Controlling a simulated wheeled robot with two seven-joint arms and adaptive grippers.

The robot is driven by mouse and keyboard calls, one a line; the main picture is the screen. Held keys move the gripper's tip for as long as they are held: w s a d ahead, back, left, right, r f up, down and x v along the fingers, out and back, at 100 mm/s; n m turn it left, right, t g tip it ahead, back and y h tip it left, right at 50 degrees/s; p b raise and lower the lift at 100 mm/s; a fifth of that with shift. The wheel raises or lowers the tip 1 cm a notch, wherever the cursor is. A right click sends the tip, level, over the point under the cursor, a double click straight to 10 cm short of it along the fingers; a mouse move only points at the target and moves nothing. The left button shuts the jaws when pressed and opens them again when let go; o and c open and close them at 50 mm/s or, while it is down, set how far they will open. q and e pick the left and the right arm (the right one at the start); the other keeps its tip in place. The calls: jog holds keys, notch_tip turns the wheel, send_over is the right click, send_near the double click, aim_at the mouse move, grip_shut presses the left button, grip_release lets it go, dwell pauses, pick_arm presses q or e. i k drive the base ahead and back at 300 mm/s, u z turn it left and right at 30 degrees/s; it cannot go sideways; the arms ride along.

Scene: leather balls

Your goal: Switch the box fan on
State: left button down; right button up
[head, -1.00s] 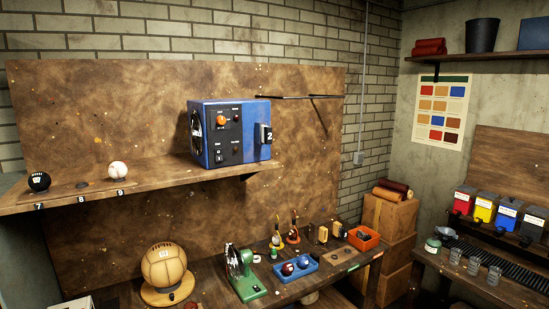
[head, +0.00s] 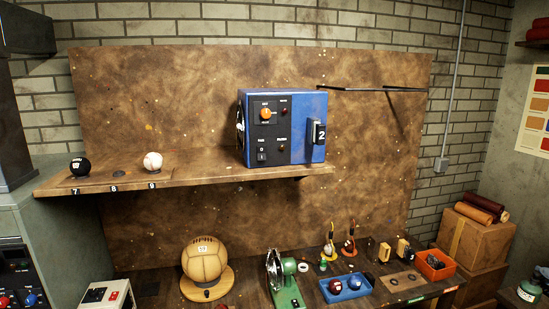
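The box fan (head: 284,127) is a blue box on the right part of the wall shelf. Its front has a dark control panel with an orange knob (head: 265,113), a small dark red lamp (head: 283,111), and a black rocker switch (head: 262,155) below. A second small round item sits at the panel's lower right. The fan grille (head: 240,127) shows only as a sliver on the left side. Neither of my grippers is in view.
The shelf (head: 200,175) also holds a black ball (head: 81,167) and a white ball (head: 153,161). The workbench below carries a tan leather ball (head: 204,262), a green machine (head: 284,280), a blue tray (head: 346,292) and an orange bin (head: 435,265). Grey cabinets stand at left.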

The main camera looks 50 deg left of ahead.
aim_at(261, 150)
jog(key=u, duration=0.65)
jog(key=i, duration=0.9)
jog(key=u, duration=0.9)
